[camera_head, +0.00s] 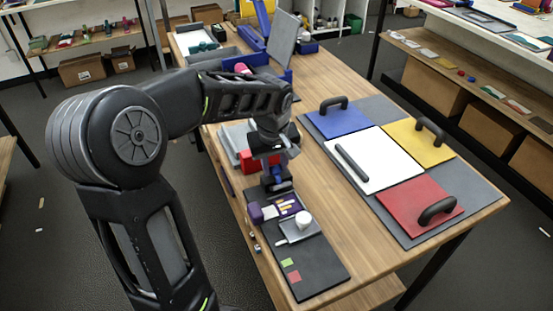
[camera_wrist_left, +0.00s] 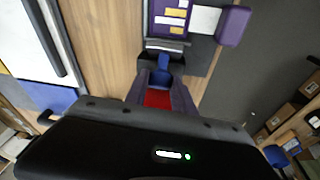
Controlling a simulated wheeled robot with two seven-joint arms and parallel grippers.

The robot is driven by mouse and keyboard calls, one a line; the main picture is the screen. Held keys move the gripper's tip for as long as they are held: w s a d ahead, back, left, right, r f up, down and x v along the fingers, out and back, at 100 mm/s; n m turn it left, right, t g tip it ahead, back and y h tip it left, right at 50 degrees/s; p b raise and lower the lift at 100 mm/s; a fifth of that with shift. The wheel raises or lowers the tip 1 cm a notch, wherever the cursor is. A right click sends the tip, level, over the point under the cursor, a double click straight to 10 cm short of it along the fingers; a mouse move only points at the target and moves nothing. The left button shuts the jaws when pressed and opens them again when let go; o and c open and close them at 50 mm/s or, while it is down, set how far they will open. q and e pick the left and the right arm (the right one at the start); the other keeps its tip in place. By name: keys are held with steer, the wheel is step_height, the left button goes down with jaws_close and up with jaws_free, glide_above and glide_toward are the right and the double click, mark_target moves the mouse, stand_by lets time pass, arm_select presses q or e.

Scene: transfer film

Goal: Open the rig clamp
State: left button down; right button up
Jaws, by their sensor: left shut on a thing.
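The rig is a dark board (camera_head: 318,262) along the table's left edge, with a purple block (camera_head: 257,212), a purple plate with yellow labels (camera_head: 284,204) and a white round knob (camera_head: 303,220). My left gripper (camera_head: 277,172) points down at the rig's far end. It is shut on a small blue lever, which I take for the clamp's; the lever (camera_wrist_left: 163,64) shows between the fingers in the left wrist view. The fingers hide part of the clamp, so I cannot tell its exact position. The purple plate (camera_wrist_left: 168,18) lies just beyond the lever there. My right gripper is not in view.
A red block (camera_head: 250,160) sits close behind the gripper. To the right, a grey mat (camera_head: 376,107) carries blue (camera_head: 335,120), yellow (camera_head: 408,143) and red (camera_head: 415,200) handled plates around a white one (camera_head: 385,150). Blue bins and an upright grey panel (camera_head: 284,38) stand farther back.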

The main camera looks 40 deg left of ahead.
arm_select(q)
steer(key=h+p, duration=0.1)
steer(key=a+g+p, duration=0.1)
steer(key=p, duration=0.1)
steer(key=shift+w+h, duration=0.25)
steer(key=shift+h, duration=0.15)
steer(key=shift+w+a+f+g+h+p, duration=0.2)
steer(key=shift+a+f+g+h+p, duration=0.15)
steer(key=shift+h+p, duration=0.35)
steer(key=c, duration=1.1)
jaws_free()
steer(key=shift+o, duration=0.2)
step_height(320, 180, up, 8)
steer(key=a+b, duration=0.1)
steer(key=shift+s+a+f, duration=0.15)
